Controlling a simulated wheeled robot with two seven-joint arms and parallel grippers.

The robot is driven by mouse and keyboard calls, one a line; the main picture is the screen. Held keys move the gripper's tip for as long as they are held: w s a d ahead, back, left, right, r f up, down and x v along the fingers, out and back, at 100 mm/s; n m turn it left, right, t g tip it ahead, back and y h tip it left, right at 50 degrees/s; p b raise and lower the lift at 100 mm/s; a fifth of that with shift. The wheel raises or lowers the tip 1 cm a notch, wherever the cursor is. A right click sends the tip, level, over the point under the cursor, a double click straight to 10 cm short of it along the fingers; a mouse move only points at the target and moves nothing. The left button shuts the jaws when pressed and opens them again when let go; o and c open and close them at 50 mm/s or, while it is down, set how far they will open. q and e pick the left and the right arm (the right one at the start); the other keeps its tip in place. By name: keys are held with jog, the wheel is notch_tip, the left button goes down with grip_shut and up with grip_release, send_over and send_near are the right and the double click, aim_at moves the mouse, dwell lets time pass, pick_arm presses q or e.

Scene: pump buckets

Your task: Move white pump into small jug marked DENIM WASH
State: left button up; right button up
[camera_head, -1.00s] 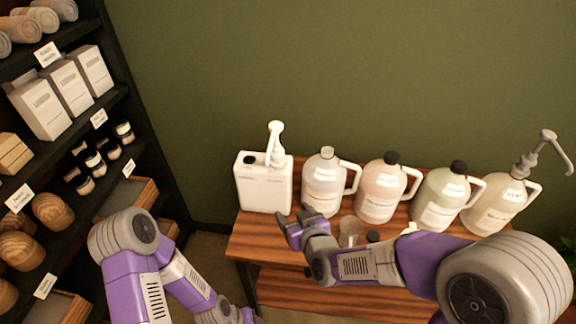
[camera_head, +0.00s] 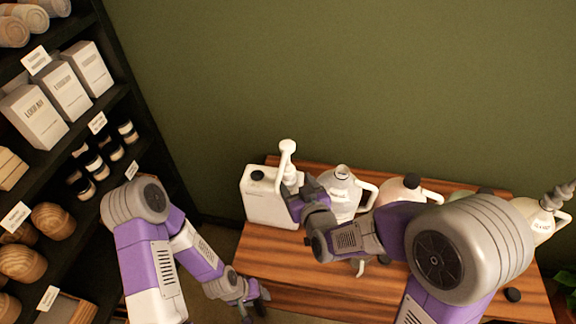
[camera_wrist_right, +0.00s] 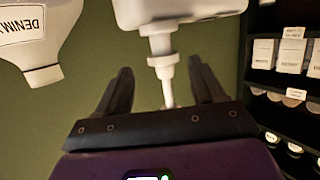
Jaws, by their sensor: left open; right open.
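The white pump (camera_head: 288,162) stands upright in the square white canister (camera_head: 266,205) at the left end of the table. In the right wrist view, which looks upside down, the pump (camera_wrist_right: 163,66) lies between the spread fingers of my right gripper (camera_wrist_right: 160,76). The gripper is open; I cannot tell whether a finger touches the pump. In the head view my right gripper (camera_head: 306,186) is beside the pump. The open-necked jug (camera_head: 340,195) to the right is partly hidden by my arm; its label (camera_wrist_right: 21,22) reads DENIM. My left gripper (camera_head: 256,303) is open and empty, low beside the table.
More jugs stand to the right: one with a black cap (camera_head: 411,183), and one with a grey pump (camera_head: 540,215) at the far right. A black cap (camera_head: 513,295) lies on the table (camera_head: 285,262). A stocked shelf (camera_head: 60,140) stands at the left. The green wall is behind.

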aim_at(289, 176)
jog(key=p, duration=0.3)
jog(key=shift+w+a+f, duration=0.15)
jog(key=shift+w+a, duration=0.05)
jog(key=shift+w, duration=0.15)
jog(key=x, duration=0.4)
jog(key=shift+s+f, duration=0.1)
jog(key=shift+f, duration=0.1)
jog(key=shift+x, duration=1.15)
jog(key=c, duration=1.2)
